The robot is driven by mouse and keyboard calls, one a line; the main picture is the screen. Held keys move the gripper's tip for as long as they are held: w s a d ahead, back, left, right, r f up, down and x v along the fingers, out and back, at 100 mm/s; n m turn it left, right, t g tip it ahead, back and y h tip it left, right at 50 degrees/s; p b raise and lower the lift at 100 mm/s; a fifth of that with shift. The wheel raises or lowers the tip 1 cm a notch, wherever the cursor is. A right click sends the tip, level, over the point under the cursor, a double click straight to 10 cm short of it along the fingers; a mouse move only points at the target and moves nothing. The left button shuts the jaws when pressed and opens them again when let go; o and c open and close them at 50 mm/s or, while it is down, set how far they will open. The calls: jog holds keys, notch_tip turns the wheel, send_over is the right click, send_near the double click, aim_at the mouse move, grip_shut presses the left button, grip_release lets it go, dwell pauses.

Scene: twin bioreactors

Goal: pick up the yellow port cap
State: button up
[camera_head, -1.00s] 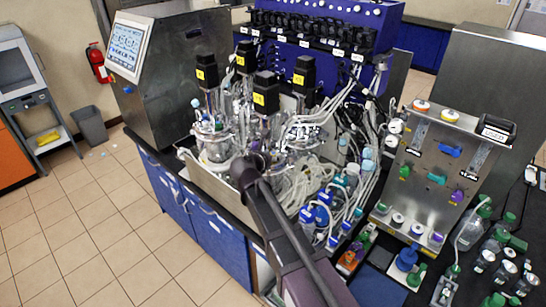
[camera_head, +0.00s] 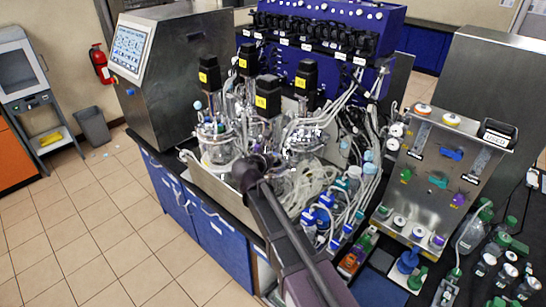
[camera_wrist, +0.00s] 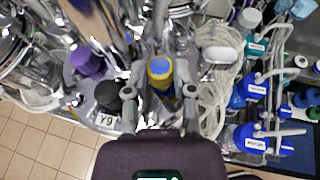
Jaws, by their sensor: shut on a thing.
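The yellow port cap (camera_wrist: 160,68) shows in the wrist view as a yellow round top with a blue ring or centre. It lies between the fingertips of my gripper (camera_wrist: 160,92), which is shut on it. The exact contact is hard to see, and the cap's underside is hidden. In the head view my own arm hides the gripper and the cap, which are among the glass vessels.
A black cap (camera_wrist: 108,94) and a purple cap (camera_wrist: 87,62) are close on the left in the wrist view. Tubing (camera_wrist: 212,112) and blue-capped bottles (camera_wrist: 262,138) crowd the right. Black motors (camera_head: 268,95) stand above the vessels.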

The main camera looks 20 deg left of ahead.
jog(key=shift+r+p, duration=0.6)
jog(key=shift+r, duration=0.2)
jog(key=shift+r+p, duration=0.8)
jog(key=shift+r, duration=0.05)
jog(key=s+d+r+p, duration=0.1)
jog(key=s+d, duration=0.3)
jog(key=s, duration=1.1)
jog(key=shift+s, duration=0.2)
jog(key=shift+d, duration=0.1)
jog(key=shift+f, duration=0.15)
